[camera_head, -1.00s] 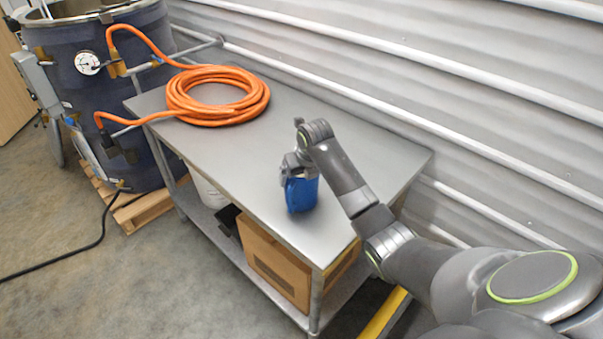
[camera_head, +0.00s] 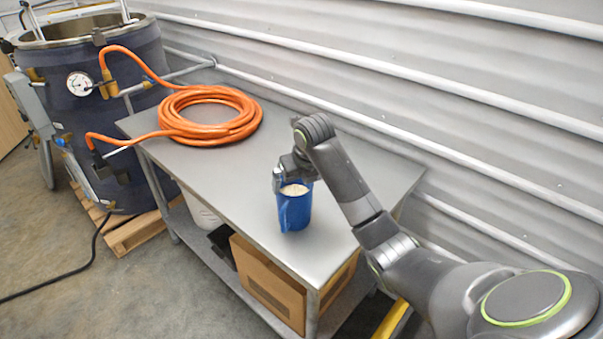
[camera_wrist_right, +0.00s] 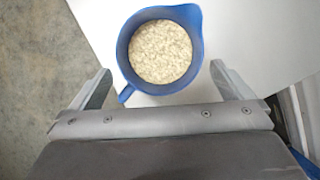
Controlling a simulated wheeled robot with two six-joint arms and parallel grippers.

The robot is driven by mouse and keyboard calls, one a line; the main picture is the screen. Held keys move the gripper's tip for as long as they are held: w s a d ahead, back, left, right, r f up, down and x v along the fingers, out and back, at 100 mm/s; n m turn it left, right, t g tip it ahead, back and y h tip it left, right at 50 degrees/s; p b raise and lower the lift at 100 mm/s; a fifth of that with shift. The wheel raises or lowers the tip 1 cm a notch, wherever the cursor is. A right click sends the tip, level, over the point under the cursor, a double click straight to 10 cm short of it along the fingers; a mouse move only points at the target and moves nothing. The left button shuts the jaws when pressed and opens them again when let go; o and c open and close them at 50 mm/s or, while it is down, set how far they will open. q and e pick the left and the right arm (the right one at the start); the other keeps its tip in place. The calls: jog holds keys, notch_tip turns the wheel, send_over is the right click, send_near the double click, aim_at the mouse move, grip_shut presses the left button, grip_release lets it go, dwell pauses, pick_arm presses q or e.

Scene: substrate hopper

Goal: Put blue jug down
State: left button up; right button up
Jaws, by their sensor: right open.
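The blue jug (camera_head: 294,212) stands upright on the metal table (camera_head: 225,188), close to its front edge. Pale, grainy material fills it, as the right wrist view shows looking down into the jug (camera_wrist_right: 161,52). My right gripper (camera_head: 282,178) is at the jug's rim on the far left side in the head view. In the right wrist view the fingers of my right gripper (camera_wrist_right: 165,88) are spread wide, with the jug's handle side between and just beyond them. Nothing is gripped. My left gripper is not in view.
A coiled orange hose (camera_head: 212,118) lies at the table's far left and runs to a dark drum (camera_head: 90,100) with a gauge. A cardboard box (camera_head: 265,285) sits on the lower shelf. A corrugated wall (camera_head: 400,90) stands behind. The table's middle is clear.

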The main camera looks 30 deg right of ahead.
jog(key=v, duration=0.5)
jog(key=shift+f, duration=0.1)
dwell(0.4)
